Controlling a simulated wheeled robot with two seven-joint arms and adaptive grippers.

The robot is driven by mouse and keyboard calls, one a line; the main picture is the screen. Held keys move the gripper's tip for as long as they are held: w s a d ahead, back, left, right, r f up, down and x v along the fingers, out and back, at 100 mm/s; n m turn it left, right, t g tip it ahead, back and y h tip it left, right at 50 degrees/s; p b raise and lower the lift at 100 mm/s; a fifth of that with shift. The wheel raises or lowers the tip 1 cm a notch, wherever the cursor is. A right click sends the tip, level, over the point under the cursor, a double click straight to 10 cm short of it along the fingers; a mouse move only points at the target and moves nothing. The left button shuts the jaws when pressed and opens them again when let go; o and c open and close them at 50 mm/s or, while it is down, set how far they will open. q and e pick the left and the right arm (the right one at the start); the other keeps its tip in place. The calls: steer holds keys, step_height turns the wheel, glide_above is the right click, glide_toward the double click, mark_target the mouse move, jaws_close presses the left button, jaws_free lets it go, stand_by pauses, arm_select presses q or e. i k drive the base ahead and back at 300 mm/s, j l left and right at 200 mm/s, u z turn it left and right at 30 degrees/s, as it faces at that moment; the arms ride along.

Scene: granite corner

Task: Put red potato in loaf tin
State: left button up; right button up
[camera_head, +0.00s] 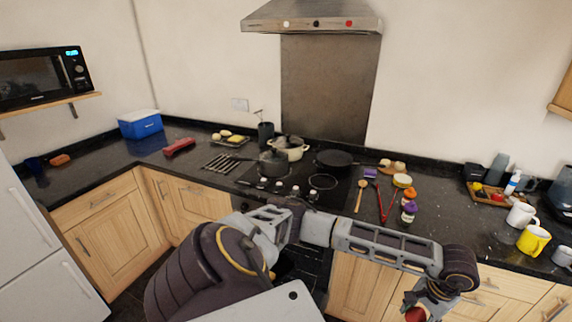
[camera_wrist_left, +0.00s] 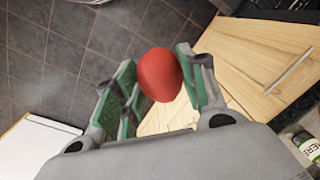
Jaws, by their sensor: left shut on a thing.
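The red potato (camera_wrist_left: 160,74) is held between the green-padded fingers of my left gripper (camera_wrist_left: 155,85) in the left wrist view. The gripper is shut on it, with floor and cupboard fronts behind. In the head view the red potato (camera_head: 415,314) shows at the bottom edge, by my left gripper (camera_head: 425,304), in front of the counter on the right. A red oblong thing (camera_head: 179,147), which looks like the loaf tin, lies on the left part of the counter, far from the gripper. Its inside cannot be made out. My right gripper is not in view.
A blue box (camera_head: 140,124) stands behind the red oblong thing. A metal rack (camera_head: 220,162), pots (camera_head: 273,162) and a black pan (camera_head: 335,160) are around the hob. Utensils, jars, a tray (camera_head: 488,194) and mugs (camera_head: 533,239) crowd the right counter. Bare counter shows at the left.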

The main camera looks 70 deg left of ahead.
mark_target(281, 271)
steer(key=i+u, duration=0.2)
steer(key=u, duration=0.2)
steer(key=i+l+u, duration=0.1)
steer(key=u, duration=0.35)
steer(key=i+l+u, duration=0.15)
steer(key=i+u, duration=0.25)
steer(key=k, duration=0.1)
